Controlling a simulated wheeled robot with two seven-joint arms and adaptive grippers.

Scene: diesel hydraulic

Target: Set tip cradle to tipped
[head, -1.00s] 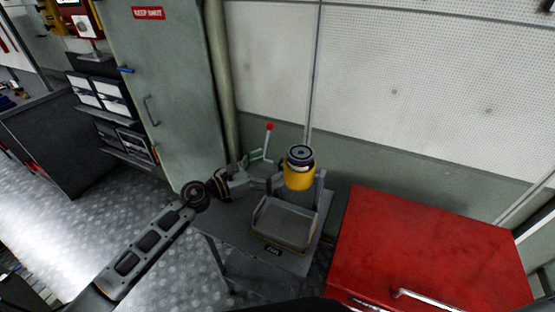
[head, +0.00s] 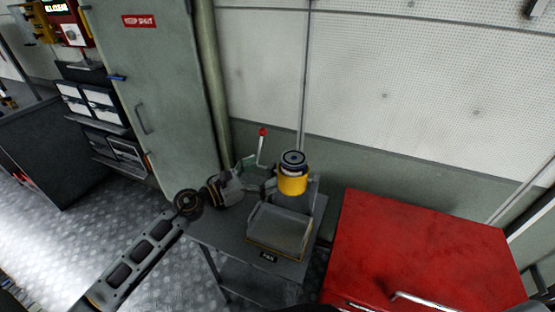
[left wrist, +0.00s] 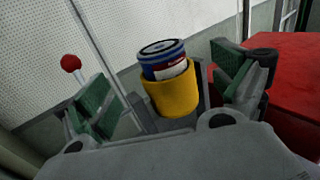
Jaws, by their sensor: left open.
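The tip cradle is a yellow cup (head: 292,184) on a grey stand, with a dark blue, black-topped can (head: 293,160) in it. It stands upright over a grey tray (head: 279,232) on a small grey table. A lever with a red knob (head: 263,132) rises behind it to the left. My left gripper (head: 258,171) is open, left of the cup. In the left wrist view, the cup (left wrist: 172,95) and can (left wrist: 163,60) show between the two green-padded fingers, beyond them and apart from both. The red knob (left wrist: 71,63) is left of the left finger. My right gripper is out of view.
A red cabinet (head: 420,250) stands right of the small table. A tall grey-green locker (head: 160,90) and a pipe stand behind to the left. A perforated white wall (head: 400,80) is behind. Patterned metal floor is open at left.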

